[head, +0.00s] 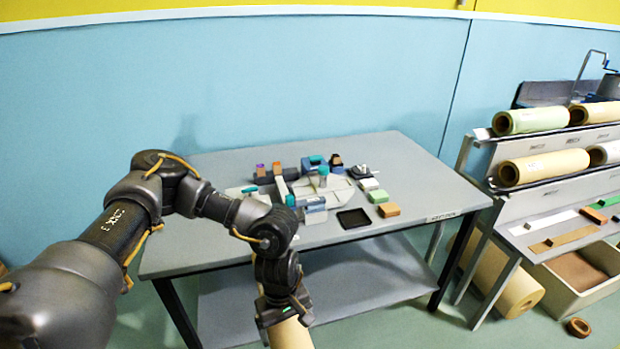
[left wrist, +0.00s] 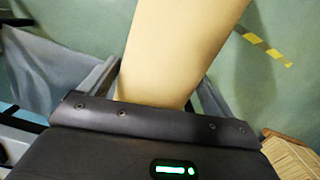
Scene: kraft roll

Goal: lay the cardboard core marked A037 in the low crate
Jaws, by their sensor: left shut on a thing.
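My left gripper (head: 284,312) is low at the bottom middle of the head view, in front of the grey table. It is shut on a plain tan cylinder (head: 290,335), which looks like a cardboard core and runs off the bottom edge. In the left wrist view the cylinder (left wrist: 180,45) extends away from between the fingers (left wrist: 160,95). No A037 mark shows on its visible side. A low cream crate (head: 592,294) with a brown inside stands on the floor at the far right, under the rack, well apart from the gripper. My right gripper is out of view.
The grey table (head: 415,185) carries small blocks, a black tray (head: 353,218) and clutter. A stepped rack (head: 535,205) holds several rolls. A large tan roll (head: 515,290) lies left of the crate; a brown ring (head: 578,327) lies before it. Striped tape (left wrist: 265,46) marks the green floor.

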